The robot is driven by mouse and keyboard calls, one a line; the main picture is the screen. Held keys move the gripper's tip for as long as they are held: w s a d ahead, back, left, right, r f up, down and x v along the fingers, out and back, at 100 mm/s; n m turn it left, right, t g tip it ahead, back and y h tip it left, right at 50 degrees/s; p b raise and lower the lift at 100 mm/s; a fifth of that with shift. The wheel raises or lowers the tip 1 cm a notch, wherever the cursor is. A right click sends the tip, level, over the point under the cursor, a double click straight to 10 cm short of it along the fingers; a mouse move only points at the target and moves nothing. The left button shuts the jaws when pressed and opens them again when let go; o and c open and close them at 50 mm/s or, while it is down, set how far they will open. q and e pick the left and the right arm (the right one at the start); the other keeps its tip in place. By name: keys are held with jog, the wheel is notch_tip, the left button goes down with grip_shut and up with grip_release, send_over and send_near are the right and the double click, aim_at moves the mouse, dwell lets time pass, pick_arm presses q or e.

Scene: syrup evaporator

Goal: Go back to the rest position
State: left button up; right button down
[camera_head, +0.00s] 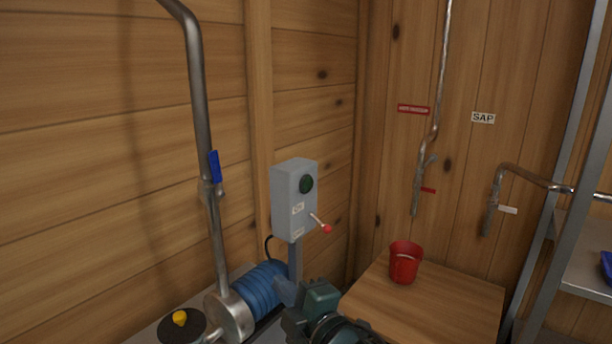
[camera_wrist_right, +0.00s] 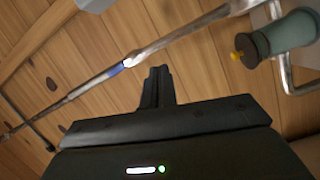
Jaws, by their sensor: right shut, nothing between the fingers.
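My right gripper (camera_wrist_right: 157,70) shows in the right wrist view. Its two dark fingers are closed together and hold nothing. Beyond the fingertips, a steel pipe (camera_wrist_right: 80,90) with a blue valve handle (camera_wrist_right: 117,69) crosses the view, apparently apart from the fingers. In the head view, dark teal and black parts stand at the bottom middle; I cannot clearly make out the fingertips there. My left gripper is in neither view.
The steel pipe (camera_head: 199,90) with its blue handle (camera_head: 214,165) rises at left. A grey switch box (camera_head: 293,200) with a red-tipped lever stands behind a blue ribbed motor (camera_head: 262,286). A red cup (camera_head: 405,263) stands on a wooden table (camera_head: 440,312). A metal shelf frame (camera_head: 568,150) is at right.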

jog(key=s+d+f+m+g+h, duration=0.1)
jog(key=s+d+f+m+h, duration=0.1)
jog(key=s+d+f+m, duration=0.4)
jog(key=s+d+f+m+g+h, duration=0.1)
jog(key=s+d+f+m, duration=0.5)
jog(key=f, duration=0.6)
jog(key=s+d+f+m+g+h, duration=0.1)
jog(key=s+d+f+m+h, duration=0.3)
jog(key=s+d+f+m, duration=0.3)
jog(key=s+f, duration=0.2)
jog(key=s, duration=0.1)
jog(key=shift+f+g, duration=0.3)
jog(key=shift+g, duration=0.1)
